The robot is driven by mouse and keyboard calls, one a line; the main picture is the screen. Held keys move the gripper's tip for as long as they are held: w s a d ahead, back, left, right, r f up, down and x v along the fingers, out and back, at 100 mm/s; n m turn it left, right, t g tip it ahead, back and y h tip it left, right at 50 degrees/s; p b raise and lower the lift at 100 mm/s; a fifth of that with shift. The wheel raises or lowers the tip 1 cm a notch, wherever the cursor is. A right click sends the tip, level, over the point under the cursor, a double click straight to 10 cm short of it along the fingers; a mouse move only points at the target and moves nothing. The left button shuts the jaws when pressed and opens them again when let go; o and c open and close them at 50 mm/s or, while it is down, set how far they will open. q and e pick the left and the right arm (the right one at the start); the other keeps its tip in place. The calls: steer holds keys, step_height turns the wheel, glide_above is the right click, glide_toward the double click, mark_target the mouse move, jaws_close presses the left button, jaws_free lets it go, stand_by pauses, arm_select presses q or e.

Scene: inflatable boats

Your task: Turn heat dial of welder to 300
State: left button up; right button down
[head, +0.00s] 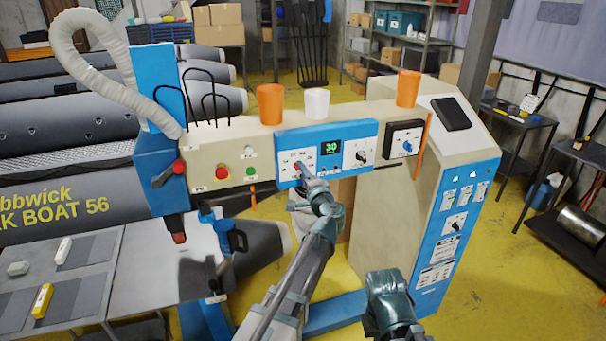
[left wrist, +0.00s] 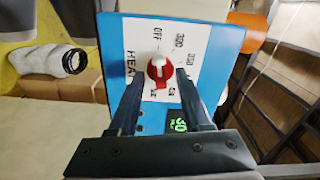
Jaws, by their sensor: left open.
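The heat dial (left wrist: 160,70) is a red knob with a white pointer on a white plate marked OFF, 300, 350 and HEAT. Its pointer seems turned toward OFF. In the head view the dial (head: 298,166) is a small red spot on the welder's blue panel (head: 350,130), partly hidden by my gripper. My left gripper (left wrist: 161,88) is open, with one finger on each side of the dial; I cannot tell whether they touch it. It also shows in the head view (head: 304,181). My right gripper (head: 382,292) is low at right, away from the panel, its jaws unclear.
A green display (head: 330,147) beside the dial reads 30. A black knob (head: 361,155) is further right on the panel. Orange and white cups (head: 317,102) stand on the welder's top. A red button (head: 222,172) and a blue heat tool (head: 229,233) are at left.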

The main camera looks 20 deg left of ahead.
arm_select(q)
jaws_close()
steer(key=shift+m, duration=3.8)
jaws_free()
